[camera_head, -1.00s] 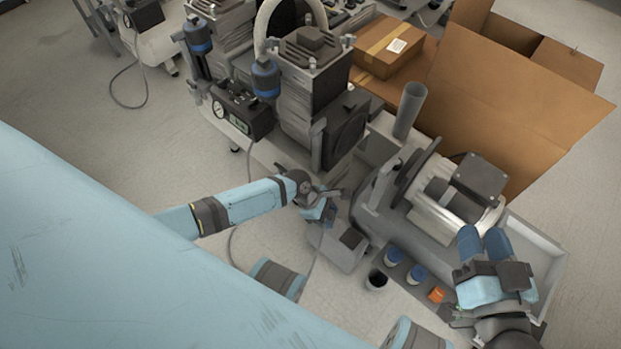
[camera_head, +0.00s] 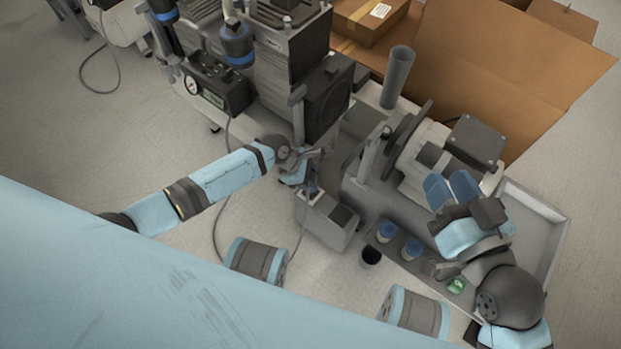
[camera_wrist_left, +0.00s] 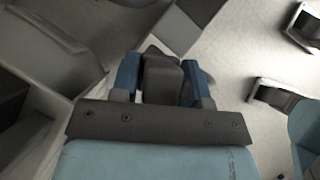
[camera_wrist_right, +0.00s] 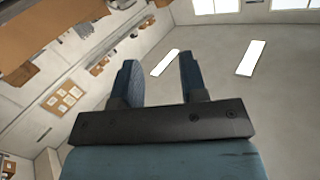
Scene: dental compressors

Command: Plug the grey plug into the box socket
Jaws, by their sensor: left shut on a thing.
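My left gripper (camera_wrist_left: 163,84) is shut on the dark grey plug (camera_wrist_left: 162,78), which sits between its blue fingers in the left wrist view. In the head view the left gripper (camera_head: 312,190) is at the top left edge of the grey box (camera_head: 322,225). The plug's front end and the socket are hidden there, so I cannot tell whether the plug is in the socket. A thin cable (camera_head: 301,238) hangs beside the box. My right gripper (camera_head: 452,188) is open and empty, fingers apart, over the motor unit; the right wrist view (camera_wrist_right: 157,80) shows only the room between them.
A green-lit button (camera_head: 456,286) and two blue-lidded jars (camera_head: 387,231) are on the strip by the motor unit (camera_head: 445,160). A black cup (camera_head: 371,254) stands nearby. Compressors (camera_head: 290,60) rise behind the box. An open carton (camera_head: 490,80) is at the back right.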

